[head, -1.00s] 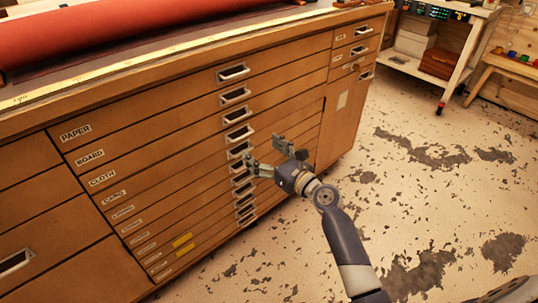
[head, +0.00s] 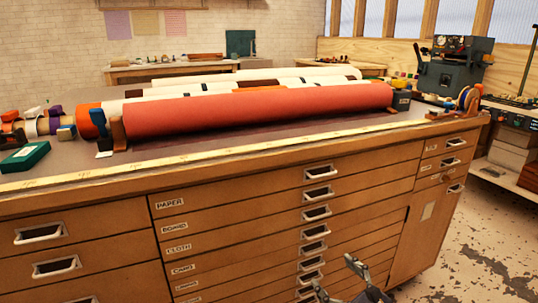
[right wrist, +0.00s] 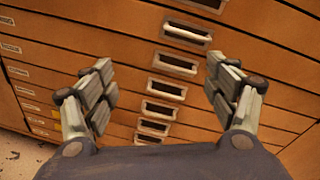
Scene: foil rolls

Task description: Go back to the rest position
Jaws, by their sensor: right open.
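My right gripper (head: 338,277) is at the bottom of the head view, in front of the drawer cabinet (head: 400,222). In the right wrist view its two fingers (right wrist: 162,92) are spread apart with nothing between them. Behind them shows a column of drawer handles (right wrist: 173,64), and the fingers look clear of them. My left gripper is not in the head view.
A large red roll (head: 255,112) lies along the cabinet top, with paler rolls (head: 300,73) behind it. A green box (head: 24,157) sits at the left end. A dark machine (head: 455,65) stands at the back right. Worn floor (head: 470,255) is open at the right.

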